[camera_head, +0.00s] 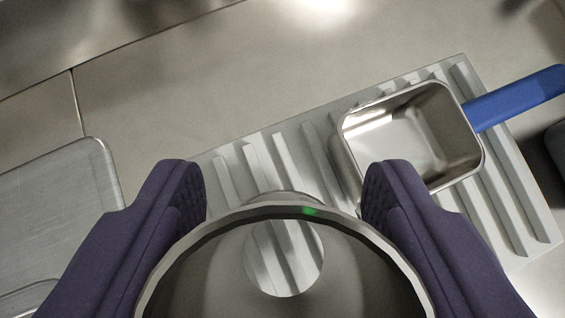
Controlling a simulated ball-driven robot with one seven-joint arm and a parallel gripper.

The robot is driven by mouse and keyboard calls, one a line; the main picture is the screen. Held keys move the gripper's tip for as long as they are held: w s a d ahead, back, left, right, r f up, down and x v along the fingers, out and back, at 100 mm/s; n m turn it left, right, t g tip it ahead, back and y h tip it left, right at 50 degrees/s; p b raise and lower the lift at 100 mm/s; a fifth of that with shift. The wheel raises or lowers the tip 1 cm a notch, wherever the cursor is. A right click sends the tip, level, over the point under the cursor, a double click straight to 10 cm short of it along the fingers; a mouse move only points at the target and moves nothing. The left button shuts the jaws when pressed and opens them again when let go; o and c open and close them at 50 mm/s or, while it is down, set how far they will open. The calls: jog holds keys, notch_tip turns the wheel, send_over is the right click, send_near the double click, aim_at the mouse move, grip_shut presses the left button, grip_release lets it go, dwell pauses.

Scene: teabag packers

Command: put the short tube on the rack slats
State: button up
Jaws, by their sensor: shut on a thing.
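My gripper (285,190) shows its two purple fingers at the lower left and lower right. It is shut on the short tube (185,250), a wide grey metal tube seen down its open end at the bottom middle. Through the tube's round opening I see slats below. The rack (232,183) is a light grey slatted board, lying tilted in the picture from the middle to the right. The tube is in front of the rack's left part. I cannot tell whether it touches the slats, as the tube hides them.
A square metal scoop (412,140) with a blue handle (518,98) sits on the rack's right part, close to my right finger. A metal tray or lid (60,215) lies at left. The steel counter (190,95) behind the rack is clear. A dark object (556,148) shows at the right edge.

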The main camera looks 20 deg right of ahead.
notch_tip(320, 180, down, 2)
jog(key=shift+f+b, duration=0.25)
jog(key=shift+b, duration=0.05)
jog(key=shift+r, duration=0.15)
jog(key=o, duration=0.9)
jog(key=shift+f, duration=0.25)
jog(key=o, duration=0.4)
jog(key=shift+r, duration=0.1)
jog(key=shift+o, duration=0.2)
